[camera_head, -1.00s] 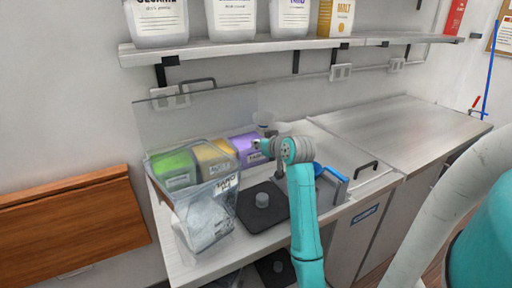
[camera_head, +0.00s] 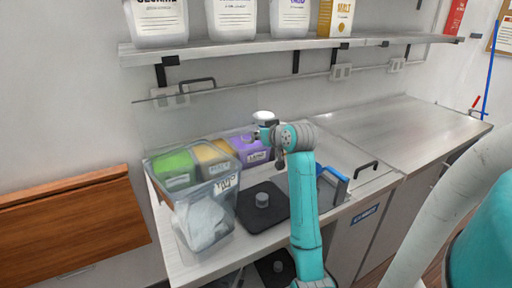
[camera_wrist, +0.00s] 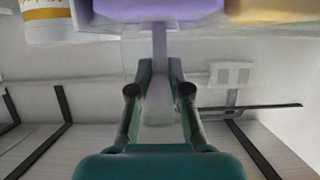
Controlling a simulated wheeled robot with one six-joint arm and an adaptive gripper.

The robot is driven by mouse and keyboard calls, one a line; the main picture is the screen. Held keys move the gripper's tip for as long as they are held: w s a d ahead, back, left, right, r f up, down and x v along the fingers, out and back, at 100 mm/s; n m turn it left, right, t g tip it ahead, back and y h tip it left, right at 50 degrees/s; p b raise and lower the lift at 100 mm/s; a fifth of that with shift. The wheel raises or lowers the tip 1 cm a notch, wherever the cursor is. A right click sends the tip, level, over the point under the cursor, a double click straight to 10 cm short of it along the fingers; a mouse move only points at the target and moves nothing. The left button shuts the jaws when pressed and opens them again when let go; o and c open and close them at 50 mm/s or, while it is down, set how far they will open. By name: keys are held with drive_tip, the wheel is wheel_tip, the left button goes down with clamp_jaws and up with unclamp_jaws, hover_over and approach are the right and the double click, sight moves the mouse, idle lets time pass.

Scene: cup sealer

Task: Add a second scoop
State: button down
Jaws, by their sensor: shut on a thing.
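My gripper (camera_wrist: 158,90) is shut on the pale handle of a scoop (camera_wrist: 158,45), whose shaft runs up the wrist view toward the purple bin (camera_wrist: 150,8). The scoop's bowl and load cannot be made out. In the head view my gripper (camera_head: 272,138) is above the right end of the ingredient bins, beside the purple bin (camera_head: 248,150). Green (camera_head: 175,170), yellow (camera_head: 212,155) and white (camera_head: 205,220) bins stand left and in front of it. A small white round-topped thing (camera_head: 264,116) shows just behind my gripper.
A dark pad (camera_head: 245,216) with a small grey cylinder (camera_head: 262,200) lies in front of the bins. A blue-handled device (camera_head: 335,182) stands right of my arm. A shelf (camera_head: 290,44) with containers hangs above. The steel counter at right (camera_head: 400,125) is clear.

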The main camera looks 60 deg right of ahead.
drive_tip(key=shift+r, duration=2.45)
